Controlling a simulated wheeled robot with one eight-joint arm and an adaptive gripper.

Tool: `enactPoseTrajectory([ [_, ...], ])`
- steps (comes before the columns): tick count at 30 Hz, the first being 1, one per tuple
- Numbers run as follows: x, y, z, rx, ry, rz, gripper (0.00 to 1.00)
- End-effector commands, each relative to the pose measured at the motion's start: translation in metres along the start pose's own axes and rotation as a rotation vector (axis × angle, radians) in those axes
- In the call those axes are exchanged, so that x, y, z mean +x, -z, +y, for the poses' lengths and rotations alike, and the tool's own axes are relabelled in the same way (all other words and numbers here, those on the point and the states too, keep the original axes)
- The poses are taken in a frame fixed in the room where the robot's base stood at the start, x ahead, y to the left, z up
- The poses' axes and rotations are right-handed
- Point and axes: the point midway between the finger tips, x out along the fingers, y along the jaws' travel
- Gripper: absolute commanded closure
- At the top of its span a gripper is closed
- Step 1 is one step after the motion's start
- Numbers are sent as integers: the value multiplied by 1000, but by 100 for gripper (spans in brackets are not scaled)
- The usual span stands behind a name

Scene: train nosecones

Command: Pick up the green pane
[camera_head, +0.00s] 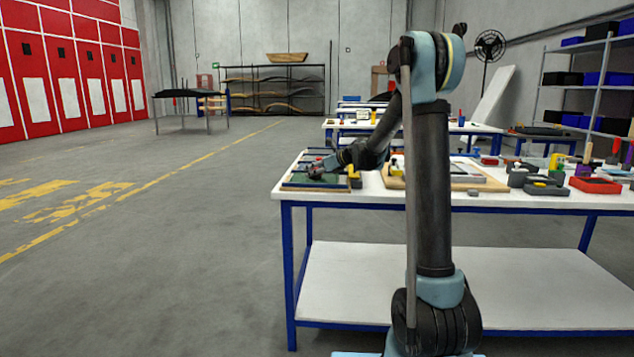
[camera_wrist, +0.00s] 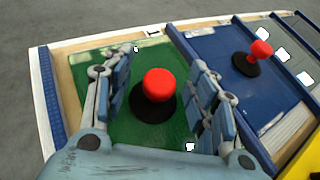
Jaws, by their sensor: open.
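The green pane (camera_wrist: 90,101) lies flat in a light wooden frame, in the left part of the wrist view. A red knob (camera_wrist: 158,84) on a black round base (camera_wrist: 151,108) stands on the pane. My gripper (camera_wrist: 163,70) is open, one finger on each side of the knob, with no visible contact. In the head view my gripper (camera_head: 318,170) is over the left end of the white table, and the green pane (camera_head: 322,181) shows only in part beneath it.
A blue pane (camera_wrist: 222,64) with its own red knob (camera_wrist: 261,49) lies just right of the green one. A yellow object (camera_wrist: 302,160) is at the lower right. The white table (camera_head: 375,193) carries several tools and boxes farther right. The floor (camera_head: 190,230) left of it is clear.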

Motion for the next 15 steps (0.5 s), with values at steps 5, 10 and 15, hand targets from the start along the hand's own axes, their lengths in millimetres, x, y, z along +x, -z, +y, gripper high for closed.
enactPoseTrajectory([
  [5,0,0,0,0,0,0,61],
  [10,-1,0,0,-1,0,1,100],
  [15,-1,1,0,-1,0,2,100],
])
